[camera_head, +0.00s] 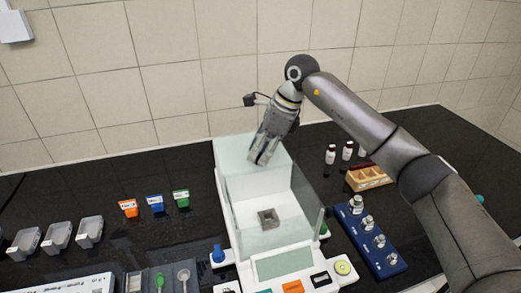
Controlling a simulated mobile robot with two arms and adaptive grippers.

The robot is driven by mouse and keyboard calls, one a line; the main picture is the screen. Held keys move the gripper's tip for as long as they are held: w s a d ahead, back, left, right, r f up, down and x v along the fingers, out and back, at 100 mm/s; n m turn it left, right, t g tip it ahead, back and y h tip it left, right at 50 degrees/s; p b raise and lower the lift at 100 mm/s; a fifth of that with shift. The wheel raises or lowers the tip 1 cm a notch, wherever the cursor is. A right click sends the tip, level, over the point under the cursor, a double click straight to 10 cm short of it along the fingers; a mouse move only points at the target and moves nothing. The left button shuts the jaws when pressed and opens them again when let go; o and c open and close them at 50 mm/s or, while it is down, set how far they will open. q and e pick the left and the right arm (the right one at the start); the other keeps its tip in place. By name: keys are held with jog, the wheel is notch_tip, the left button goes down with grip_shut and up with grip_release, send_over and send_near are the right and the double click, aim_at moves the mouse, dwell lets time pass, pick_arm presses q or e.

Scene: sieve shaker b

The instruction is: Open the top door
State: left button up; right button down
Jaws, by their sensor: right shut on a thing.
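The balance (285,264) stands in the middle of the counter, with a clear glass draft shield around its weighing chamber. The top door (235,152) is a pale pane on top of the shield. How far it is slid cannot be told for sure. My right gripper (263,158) points down at the top door from above and is shut at its surface. It seems to hold the door's handle, which the fingers hide. A small grey square dish (268,218) sits inside the chamber. My left gripper is not in view.
Right of the balance are a blue block with metal weights (370,240), a wooden rack (368,179) and small bottles (330,153). On the left stand orange, blue and green containers (155,203) and grey trays (58,236). A tiled wall (160,70) closes the back.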

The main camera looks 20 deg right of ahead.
jog(key=c, duration=1.2)
grip_release()
jog(key=shift+o, duration=0.2)
jog(key=shift+d+r, duration=0.1)
jog(key=shift+r, duration=0.2)
jog(key=v, duration=1.1)
jog(key=shift+r, duration=0.15)
jog(key=shift+d, duration=0.1)
